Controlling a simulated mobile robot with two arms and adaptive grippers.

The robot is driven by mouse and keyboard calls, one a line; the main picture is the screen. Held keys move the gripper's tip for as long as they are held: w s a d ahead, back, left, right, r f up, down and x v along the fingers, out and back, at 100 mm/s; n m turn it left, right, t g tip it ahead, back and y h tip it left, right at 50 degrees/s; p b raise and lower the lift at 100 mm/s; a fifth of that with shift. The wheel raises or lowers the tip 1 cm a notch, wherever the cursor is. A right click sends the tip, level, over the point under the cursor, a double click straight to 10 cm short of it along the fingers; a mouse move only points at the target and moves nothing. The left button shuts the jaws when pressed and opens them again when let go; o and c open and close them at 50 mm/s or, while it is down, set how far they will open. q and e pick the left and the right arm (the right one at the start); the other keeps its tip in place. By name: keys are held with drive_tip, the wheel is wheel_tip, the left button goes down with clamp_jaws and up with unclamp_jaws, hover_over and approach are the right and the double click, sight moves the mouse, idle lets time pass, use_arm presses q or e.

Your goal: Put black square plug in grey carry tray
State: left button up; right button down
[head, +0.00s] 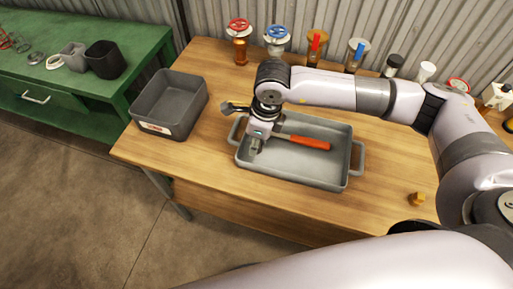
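The grey carry tray (342,168), with a handle at each end, sits on the wooden table. My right gripper (256,143) points down at the tray's left part, its arm coming in from the right. I cannot tell whether its fingers are open or shut, or whether they hold anything. A tool with an orange-red handle (308,142) lies in the tray, partly hidden by the gripper. A small black piece (394,62) at the table's back may be the black square plug; its shape is too small to be sure. My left gripper is not in view.
A dark grey bin (170,128) stands left of the tray. Valves with red (239,28) and blue (277,34) wheels and others line the back, beside a white piece (426,71). A brass fitting (416,198) is right. A green bench (138,50) holds grey and black containers.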

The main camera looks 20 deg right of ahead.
sight(256, 158)
wheel_tip(256, 158, down, 4)
drive_tip(key=shift+f, duration=0.1)
drive_tip(key=shift+f, duration=0.15)
drive_tip(key=c, duration=1.6)
unclamp_jaws()
